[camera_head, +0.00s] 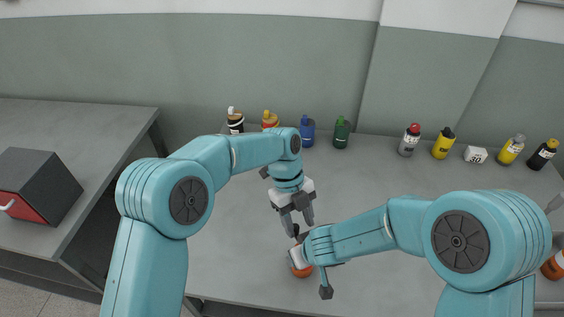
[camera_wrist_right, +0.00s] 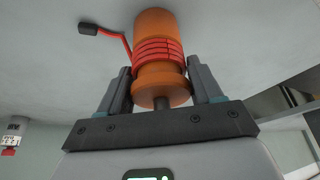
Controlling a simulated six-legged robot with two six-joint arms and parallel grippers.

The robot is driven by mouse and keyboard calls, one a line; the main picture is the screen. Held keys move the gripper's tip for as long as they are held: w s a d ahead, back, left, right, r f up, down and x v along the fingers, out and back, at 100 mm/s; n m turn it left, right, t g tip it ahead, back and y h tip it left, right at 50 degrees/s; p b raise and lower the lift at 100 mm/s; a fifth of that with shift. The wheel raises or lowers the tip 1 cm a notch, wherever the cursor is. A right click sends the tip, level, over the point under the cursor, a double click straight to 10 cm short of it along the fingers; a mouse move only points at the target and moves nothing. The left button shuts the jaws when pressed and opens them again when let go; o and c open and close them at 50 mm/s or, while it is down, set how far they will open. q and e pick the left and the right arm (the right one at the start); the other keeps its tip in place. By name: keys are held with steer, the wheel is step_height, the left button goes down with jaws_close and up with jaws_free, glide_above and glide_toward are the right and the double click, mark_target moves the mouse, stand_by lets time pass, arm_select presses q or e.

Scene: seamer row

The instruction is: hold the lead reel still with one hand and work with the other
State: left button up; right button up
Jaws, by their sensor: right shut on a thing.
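The lead reel (camera_head: 302,272) is an orange spool, mostly hidden behind my right arm in the head view. The right wrist view shows the reel (camera_wrist_right: 158,70) with red lead wound around it and a dark plug (camera_wrist_right: 88,29) at the lead's free end. My right gripper (camera_wrist_right: 160,88) has one finger on each side of the reel and is shut on it. My left gripper (camera_head: 297,219) points down above the table, just beyond the reel. Its two dark fingers are apart with nothing seen between them.
Several bottles, including a blue one (camera_head: 307,131) and a green one (camera_head: 341,133), line the back of the grey table (camera_head: 235,250). A dark and red box (camera_head: 40,185) sits on the left bench. The table's middle is clear.

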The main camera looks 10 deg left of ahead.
arm_select(q)
steer(key=s+r+v, duration=0.1)
steer(key=s+v, duration=0.2)
steer(key=v, duration=1.4)
steer(key=shift+w+r+y, duration=0.15)
steer(key=shift+r+y, duration=0.25)
